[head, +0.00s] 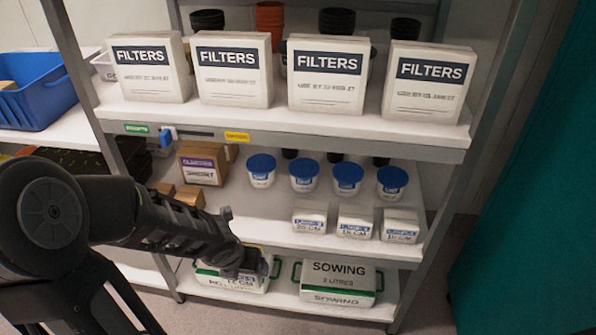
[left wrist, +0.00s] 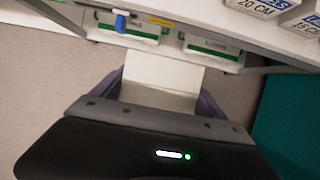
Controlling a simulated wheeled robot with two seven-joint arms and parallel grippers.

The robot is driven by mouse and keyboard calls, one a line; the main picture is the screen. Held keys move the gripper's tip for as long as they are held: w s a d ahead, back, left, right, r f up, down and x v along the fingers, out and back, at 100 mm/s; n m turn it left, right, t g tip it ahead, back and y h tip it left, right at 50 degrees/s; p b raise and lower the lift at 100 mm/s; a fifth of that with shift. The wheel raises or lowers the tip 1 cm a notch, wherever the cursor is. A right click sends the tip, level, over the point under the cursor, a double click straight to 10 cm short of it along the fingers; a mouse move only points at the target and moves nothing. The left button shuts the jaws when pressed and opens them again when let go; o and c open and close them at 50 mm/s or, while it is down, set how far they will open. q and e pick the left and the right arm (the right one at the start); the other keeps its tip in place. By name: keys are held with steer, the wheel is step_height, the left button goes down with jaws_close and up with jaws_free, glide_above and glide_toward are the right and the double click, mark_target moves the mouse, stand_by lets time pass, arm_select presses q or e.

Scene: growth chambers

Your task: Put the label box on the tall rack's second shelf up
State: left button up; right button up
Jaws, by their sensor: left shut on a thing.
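My left gripper (head: 250,264) is shut on a white label box (head: 240,281), low in front of the tall rack. In the left wrist view the box (left wrist: 162,78) shows as a plain white block between the two fingers of the gripper (left wrist: 165,95). In the head view the gripper partly hides it. The tall rack's second shelf up (head: 275,222) is above and behind the gripper. Three similar label boxes stand at its front right: one at left (head: 309,217), one in the middle (head: 355,222) and one at right (head: 400,226). My right gripper is not in view.
Several blue-lidded tubs (head: 304,174) stand behind the label boxes, brown cartons (head: 203,162) at left. Bare shelf shows between cartons and boxes. Filter boxes (head: 328,75) fill the shelf above. A rack post (head: 440,180) bounds the right.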

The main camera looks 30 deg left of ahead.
arm_select(q)
steer(key=shift+w, duration=0.35)
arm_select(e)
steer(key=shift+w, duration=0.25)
arm_select(q)
glide_toward(264, 219)
steer(key=f, duration=0.2)
steer(key=s+f, duration=0.1)
steer(key=shift+d+f, duration=0.2)
steer(key=shift+f, duration=0.2)
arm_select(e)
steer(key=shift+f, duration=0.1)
arm_select(q)
steer(key=shift+w, duration=0.1)
steer(key=shift+w+a, duration=0.15)
steer(key=shift+w, duration=0.2)
steer(key=w, duration=0.1)
steer(key=w+a, duration=0.1)
steer(key=shift+w+f+b, duration=0.1)
steer(key=shift+w+b, duration=0.2)
steer(key=shift+b, duration=0.05)
steer(key=shift+s+d+f+b, duration=0.15)
steer(key=shift+f+b, duration=0.25)
steer(key=shift+f, duration=0.25)
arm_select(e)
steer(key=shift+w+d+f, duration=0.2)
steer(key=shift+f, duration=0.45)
